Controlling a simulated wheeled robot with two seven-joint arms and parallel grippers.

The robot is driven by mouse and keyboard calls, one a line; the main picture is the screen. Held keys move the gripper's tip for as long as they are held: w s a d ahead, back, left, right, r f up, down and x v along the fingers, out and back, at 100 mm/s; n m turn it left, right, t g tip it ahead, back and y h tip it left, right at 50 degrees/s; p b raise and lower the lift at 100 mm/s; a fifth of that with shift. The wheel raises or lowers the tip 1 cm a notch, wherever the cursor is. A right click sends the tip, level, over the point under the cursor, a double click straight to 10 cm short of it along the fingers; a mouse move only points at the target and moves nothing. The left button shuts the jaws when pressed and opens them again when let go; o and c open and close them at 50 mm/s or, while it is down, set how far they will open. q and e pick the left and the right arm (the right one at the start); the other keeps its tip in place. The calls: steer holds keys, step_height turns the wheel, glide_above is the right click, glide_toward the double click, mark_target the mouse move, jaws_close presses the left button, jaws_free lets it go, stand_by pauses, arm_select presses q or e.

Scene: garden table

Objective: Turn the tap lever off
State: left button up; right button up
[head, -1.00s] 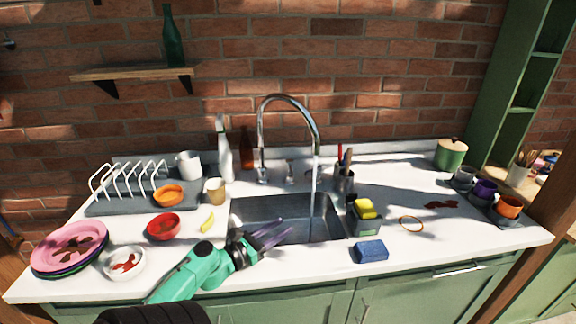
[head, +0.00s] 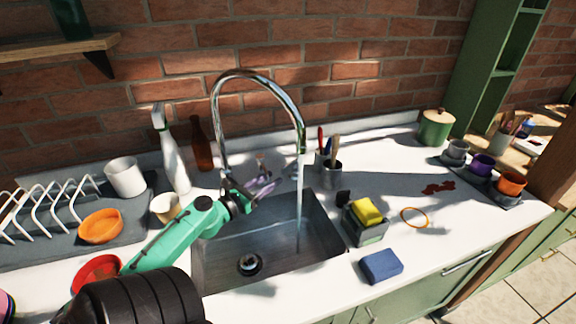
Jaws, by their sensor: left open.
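The chrome tap (head: 217,115) rises behind the sink in a tall arch. A stream of water (head: 299,205) runs from its spout into the steel sink (head: 325,240). A small upright chrome fitting (head: 261,166) stands right of the tap's base; I cannot tell surely whether it is the lever. My left gripper (head: 264,186) is open and empty, its purple-grey fingers over the sink's back edge, close in front of this fitting. Whether they touch it is unclear. The gripper partly hides the tap's base. My right gripper is out of view.
A spray bottle (head: 172,150) and brown bottle (head: 201,145) stand left of the tap. A utensil holder (head: 331,173) stands right of it. A sponge caddy (head: 366,228) and blue sponge (head: 381,265) lie right of the sink. The right counter has free room.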

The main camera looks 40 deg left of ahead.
mark_target(287, 171)
arm_select(q)
steer(key=w, duration=0.5)
steer(key=w+a, duration=0.1)
steer(key=w, duration=0.2)
steer(key=shift+f, duration=0.35)
steer(key=shift+w+d+r, duration=0.15)
steer(key=shift+w+d, duration=0.05)
jaws_close()
steer(key=shift+s, duration=0.1)
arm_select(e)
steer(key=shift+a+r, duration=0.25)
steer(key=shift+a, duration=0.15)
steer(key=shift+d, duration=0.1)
